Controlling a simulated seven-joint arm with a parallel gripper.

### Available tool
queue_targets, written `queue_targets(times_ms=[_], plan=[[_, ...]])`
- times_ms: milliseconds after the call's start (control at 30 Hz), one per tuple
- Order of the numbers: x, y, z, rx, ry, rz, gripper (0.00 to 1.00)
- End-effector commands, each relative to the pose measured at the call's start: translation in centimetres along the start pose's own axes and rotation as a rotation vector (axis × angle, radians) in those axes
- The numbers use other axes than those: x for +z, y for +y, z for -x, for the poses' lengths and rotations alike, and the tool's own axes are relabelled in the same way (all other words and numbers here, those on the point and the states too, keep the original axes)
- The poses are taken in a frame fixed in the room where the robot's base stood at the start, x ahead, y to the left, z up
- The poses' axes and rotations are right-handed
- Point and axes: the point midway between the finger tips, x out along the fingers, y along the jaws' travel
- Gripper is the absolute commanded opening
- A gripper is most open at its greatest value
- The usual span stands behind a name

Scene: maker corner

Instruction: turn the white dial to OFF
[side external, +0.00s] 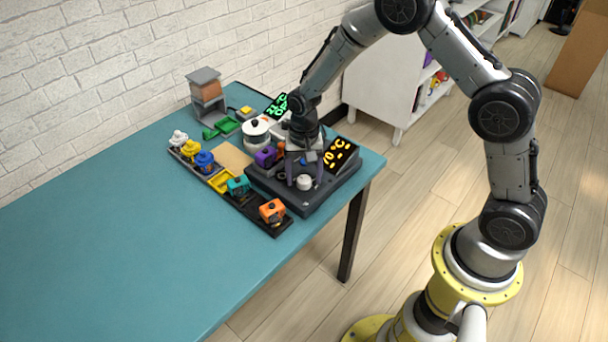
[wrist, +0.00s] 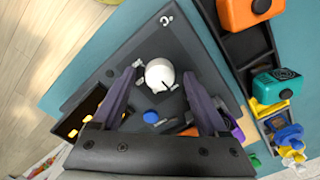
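The white dial (side external: 304,182) sits on a dark grey console (side external: 312,203) near the table's right corner. In the wrist view the round white dial (wrist: 160,74) has a short dark mark at its lower right edge. My gripper (side external: 305,178) points down over the console. In the wrist view my gripper (wrist: 159,76) is open, with one purple-grey finger on each side of the dial. Gaps show between the fingertips and the dial, so I see no contact. I cannot read an OFF label.
A blue button (wrist: 151,116) lies close to the dial. A lit display (side external: 341,154) stands at the console's right. A black tray (side external: 246,208) with colored blocks runs along the console's left. The table's (side external: 120,240) front left is clear.

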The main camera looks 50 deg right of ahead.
Motion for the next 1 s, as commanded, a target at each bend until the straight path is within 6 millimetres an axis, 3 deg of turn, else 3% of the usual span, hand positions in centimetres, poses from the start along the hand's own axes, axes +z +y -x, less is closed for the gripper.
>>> queue_targets(times_ms=[267, 733, 1000], plan=[[0.0, -0.1, 0.8, -0.002, 0.001, -0.001, 0.77], [-0.1, -0.1, 10.1, -0.005, 0.004, 0.000, 0.77], [0.0, 0.0, 13.3, -0.001, 0.001, 0.000, 0.77]])
